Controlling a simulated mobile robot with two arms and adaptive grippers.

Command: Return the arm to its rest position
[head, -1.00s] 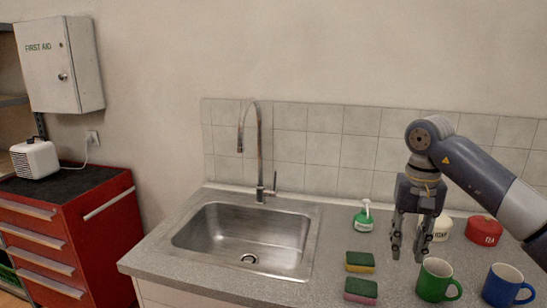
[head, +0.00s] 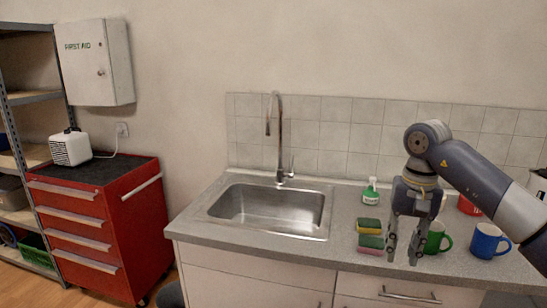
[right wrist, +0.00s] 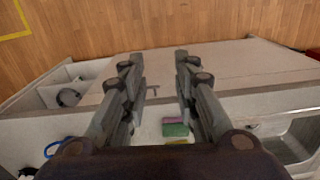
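My right arm comes in from the right in the head view, bent at the elbow. Its gripper (head: 402,256) hangs pointing down near the front of the counter (head: 265,245), partly covering a green mug (head: 436,238). In the right wrist view the two fingers (right wrist: 158,70) stand apart with nothing between them. The floor, cabinet fronts and counter show past them. My left gripper is in neither view.
A yellow-green sponge (head: 368,226), a pink-green sponge (head: 371,244), a green-and-white bottle (head: 370,192) and a blue mug (head: 489,241) are near the gripper. The sink (head: 268,207) lies left. A red tool cabinet (head: 105,225) stands farther left.

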